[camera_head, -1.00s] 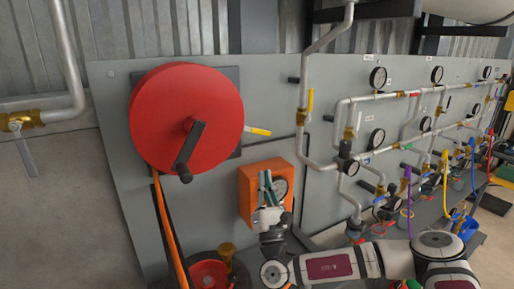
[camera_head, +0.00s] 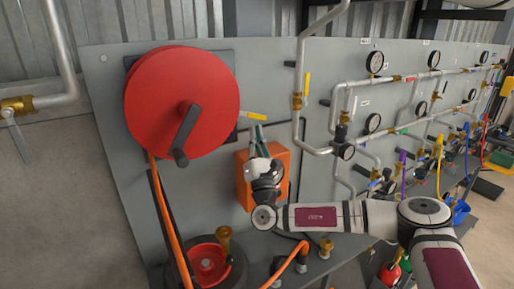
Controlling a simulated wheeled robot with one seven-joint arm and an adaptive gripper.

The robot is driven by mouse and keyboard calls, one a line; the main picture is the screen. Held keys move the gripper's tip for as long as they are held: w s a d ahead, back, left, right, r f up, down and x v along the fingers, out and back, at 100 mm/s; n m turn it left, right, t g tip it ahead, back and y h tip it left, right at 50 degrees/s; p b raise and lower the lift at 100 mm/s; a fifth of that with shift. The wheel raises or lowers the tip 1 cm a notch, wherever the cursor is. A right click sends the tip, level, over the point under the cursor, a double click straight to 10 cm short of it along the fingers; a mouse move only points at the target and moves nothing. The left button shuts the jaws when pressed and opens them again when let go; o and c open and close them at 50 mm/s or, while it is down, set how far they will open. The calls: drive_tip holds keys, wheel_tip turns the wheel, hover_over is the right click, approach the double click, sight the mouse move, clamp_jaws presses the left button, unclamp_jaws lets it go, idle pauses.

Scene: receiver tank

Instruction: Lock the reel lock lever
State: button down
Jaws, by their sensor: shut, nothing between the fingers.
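A large red hose reel (camera_head: 150,95) with a dark crank handle (camera_head: 187,130) is mounted on the grey panel at the left. The reel lock lever, a short bar with a yellow grip (camera_head: 256,116), sticks out to the right from behind the reel's right edge, nearly level and tilting slightly down. My gripper (camera_head: 259,133) is shut and empty, pointing up, with its fingertips just below the yellow lever. From this angle I cannot tell whether the fingertips touch it.
An orange box (camera_head: 283,172) stands on the panel behind my gripper. Pipes with gauges (camera_head: 346,152) and a yellow-handled valve (camera_head: 306,83) are to the right.

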sight(263, 119)
drive_tip(key=shift+w+a+r, duration=0.1)
drive_tip(key=shift+w+r, duration=0.2)
